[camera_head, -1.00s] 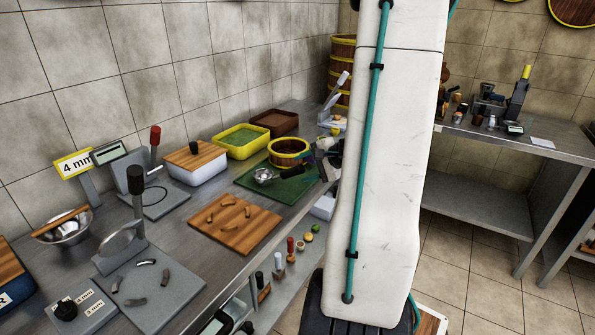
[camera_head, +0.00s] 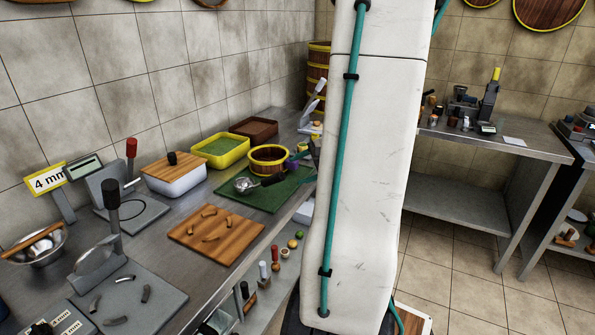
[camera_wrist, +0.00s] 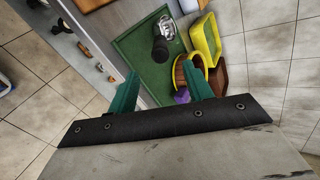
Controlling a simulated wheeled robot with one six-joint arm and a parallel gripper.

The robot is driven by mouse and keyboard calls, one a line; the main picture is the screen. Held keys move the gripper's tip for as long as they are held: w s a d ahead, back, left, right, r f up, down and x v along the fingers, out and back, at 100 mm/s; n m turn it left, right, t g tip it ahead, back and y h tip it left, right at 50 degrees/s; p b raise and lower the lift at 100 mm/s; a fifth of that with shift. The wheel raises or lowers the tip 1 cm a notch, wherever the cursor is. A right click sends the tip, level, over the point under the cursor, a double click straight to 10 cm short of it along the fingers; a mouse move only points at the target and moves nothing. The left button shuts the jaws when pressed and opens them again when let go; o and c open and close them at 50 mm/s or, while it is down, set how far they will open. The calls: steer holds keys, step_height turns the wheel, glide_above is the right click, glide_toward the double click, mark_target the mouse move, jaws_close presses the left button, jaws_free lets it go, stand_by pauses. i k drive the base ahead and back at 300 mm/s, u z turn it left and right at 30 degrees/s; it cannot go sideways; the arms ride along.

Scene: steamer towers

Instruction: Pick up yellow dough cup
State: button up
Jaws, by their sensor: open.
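A small yellow-topped cup (camera_head: 292,244) stands on the lower shelf under the counter; it is small in the head view, and I cannot tell for sure that it is the yellow dough cup. A green-topped one (camera_head: 299,234) and a red-topped piece (camera_head: 275,253) are beside it. My gripper (camera_wrist: 160,88) shows two teal fingers spread apart with nothing between them. It is over the counter's edge near the green mat (camera_wrist: 136,46). In the head view my arm hides most of it.
A metal scoop (camera_head: 242,185) with a black handle lies on the mat near a round wooden steamer (camera_head: 268,160). A yellow tray (camera_head: 220,152) and brown tray (camera_head: 254,129) stand behind. Open floor is at right.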

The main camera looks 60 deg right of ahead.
mark_target(301, 146)
steer(key=z, duration=1.5)
